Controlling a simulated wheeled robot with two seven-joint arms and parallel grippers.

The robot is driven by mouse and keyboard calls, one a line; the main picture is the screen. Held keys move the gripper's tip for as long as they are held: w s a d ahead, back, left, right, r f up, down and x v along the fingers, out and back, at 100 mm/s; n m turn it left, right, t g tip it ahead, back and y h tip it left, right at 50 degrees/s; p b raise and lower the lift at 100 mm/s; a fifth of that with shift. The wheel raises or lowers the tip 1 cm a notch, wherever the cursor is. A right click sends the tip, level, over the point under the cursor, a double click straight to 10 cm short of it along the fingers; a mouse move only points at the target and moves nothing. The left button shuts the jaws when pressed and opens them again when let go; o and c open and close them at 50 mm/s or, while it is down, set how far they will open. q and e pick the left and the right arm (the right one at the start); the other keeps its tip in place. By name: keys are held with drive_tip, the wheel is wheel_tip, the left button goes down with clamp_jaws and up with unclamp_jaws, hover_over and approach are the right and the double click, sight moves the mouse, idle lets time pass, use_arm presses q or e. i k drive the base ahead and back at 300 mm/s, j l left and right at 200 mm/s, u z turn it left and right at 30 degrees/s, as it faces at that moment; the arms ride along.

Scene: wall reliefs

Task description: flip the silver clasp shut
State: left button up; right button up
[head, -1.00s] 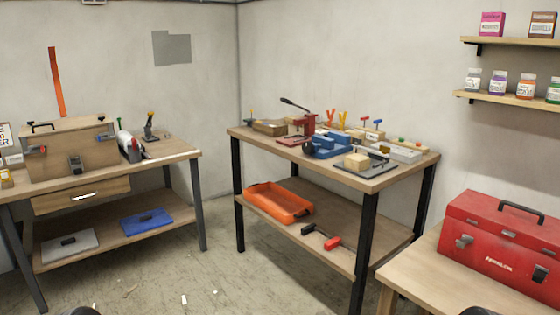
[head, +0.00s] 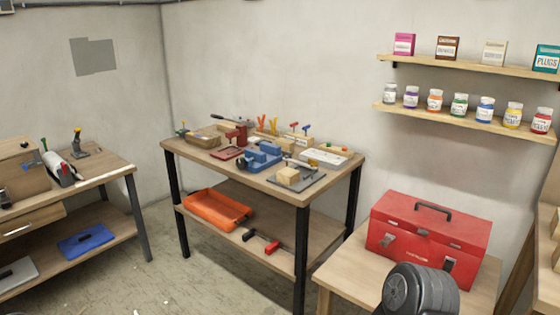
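A red toolbox (head: 428,222) with a black top handle stands on a light wooden bench at the right, its lid down. On its front are two silver clasps. The left clasp (head: 388,240) seems to stick out at a tilt, but it is too small to be sure. The right clasp (head: 446,264) is just above a dark rounded part of my arm (head: 420,290), and its position cannot be told. Neither of my grippers is in view.
A middle workbench (head: 208,150) carries a blue vise (head: 262,156) and small tools, with an orange tray (head: 217,210) on its lower shelf. Wall shelves (head: 470,122) with jars and boxes hang above the toolbox. Floor is open between the left and middle benches.

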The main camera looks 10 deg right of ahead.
sight(386, 240)
drive_tip(key=z, duration=1.35)
